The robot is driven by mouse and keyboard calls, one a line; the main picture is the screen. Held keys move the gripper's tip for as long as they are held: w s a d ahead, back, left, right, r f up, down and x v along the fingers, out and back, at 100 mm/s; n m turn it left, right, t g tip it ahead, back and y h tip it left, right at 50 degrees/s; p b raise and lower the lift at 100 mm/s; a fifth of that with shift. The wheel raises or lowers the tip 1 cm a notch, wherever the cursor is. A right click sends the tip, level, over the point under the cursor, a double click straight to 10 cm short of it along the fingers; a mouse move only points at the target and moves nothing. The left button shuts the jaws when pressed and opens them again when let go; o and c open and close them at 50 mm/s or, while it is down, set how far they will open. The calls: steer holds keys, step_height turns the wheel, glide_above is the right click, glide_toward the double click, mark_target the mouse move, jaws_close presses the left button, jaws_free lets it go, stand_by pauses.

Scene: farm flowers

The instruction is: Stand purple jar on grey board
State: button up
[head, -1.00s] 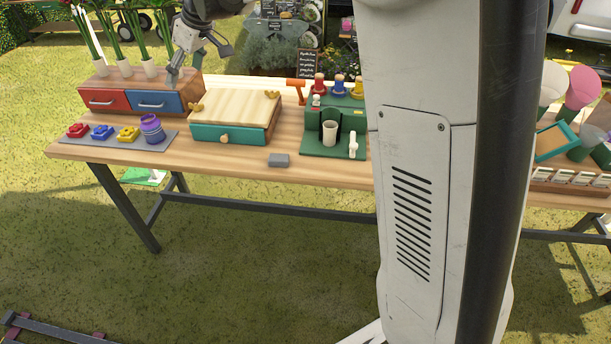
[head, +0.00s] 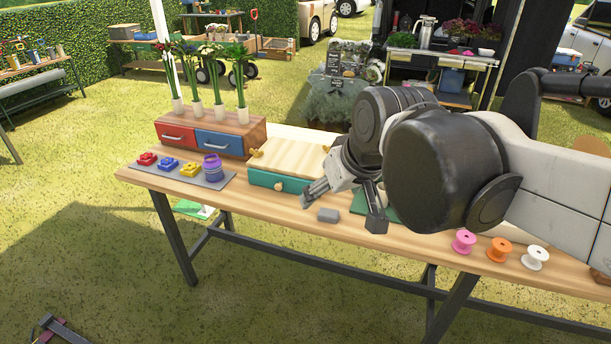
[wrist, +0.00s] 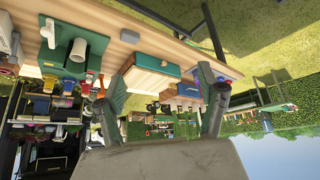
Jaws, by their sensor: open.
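The purple jar (head: 212,168) stands upright at the right end of the grey board (head: 172,176), at the left of the table in the head view. Red, blue and yellow pieces sit in a row beside it on the board. My gripper (head: 345,208) is open and empty, well to the right of the jar, with its fingers apart above the table near a small grey block (head: 328,215). In the wrist view the open fingers (wrist: 162,80) hold nothing between them. The jar is too small there to make out clearly.
A red and blue drawer box (head: 205,142) with flowers on top stands behind the board. A teal drawer box (head: 278,182) lies between board and gripper. My arm hides much of the table's right half. Pink, orange and white spools (head: 500,249) line the front edge.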

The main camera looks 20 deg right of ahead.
steer(key=s+d+f+m, duration=0.1)
steer(key=s+d+f, duration=0.1)
steer(key=s+f, duration=0.3)
steer(key=s, duration=0.3)
steer(key=shift+f+m+t+h, duration=0.2)
steer(key=shift+m+t+h, duration=0.1)
steer(key=shift+m+h, duration=0.1)
stand_by(0.7)
